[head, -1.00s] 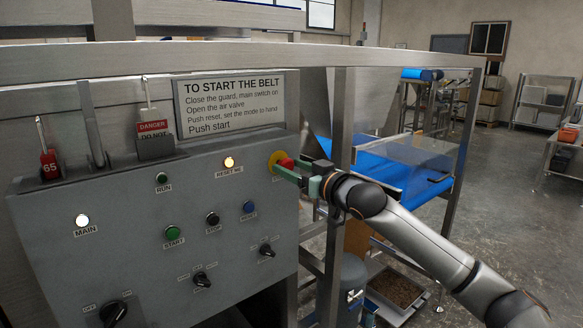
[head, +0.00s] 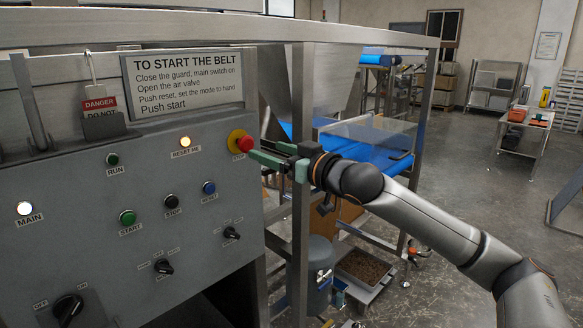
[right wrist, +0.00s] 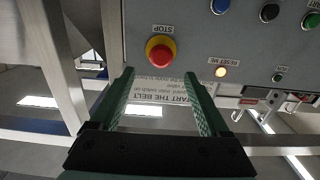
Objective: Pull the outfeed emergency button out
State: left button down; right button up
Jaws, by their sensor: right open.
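The emergency button (head: 243,142) is a red mushroom head on a yellow collar at the right end of the grey control panel. In the right wrist view the red button (right wrist: 159,53) sits beside a STOP label, just beyond the fingertips. My right gripper (head: 266,153) is just right of the button with its green fingers towards the panel. It also shows in the right wrist view (right wrist: 159,78), where its fingers are spread apart with nothing between them. The fingers look clear of the button. I cannot tell whether the button is in or out. My left gripper is not in view.
The panel (head: 90,250) carries lit MAIN (head: 25,208) and RESET ME (head: 185,142) lamps, a green START button (head: 127,217) and several knobs. A steel frame post (head: 301,110) stands close to my right gripper. A blue conveyor (head: 350,150) lies behind.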

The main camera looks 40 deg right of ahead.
pick_arm(q)
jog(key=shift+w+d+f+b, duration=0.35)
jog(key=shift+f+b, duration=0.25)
jog(key=shift+b, duration=0.25)
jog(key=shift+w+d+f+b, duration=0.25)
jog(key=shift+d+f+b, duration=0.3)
jog(key=shift+b, duration=0.25)
pick_arm(e)
jog(key=shift+s+d, duration=0.15)
jog(key=shift+s, duration=2.65)
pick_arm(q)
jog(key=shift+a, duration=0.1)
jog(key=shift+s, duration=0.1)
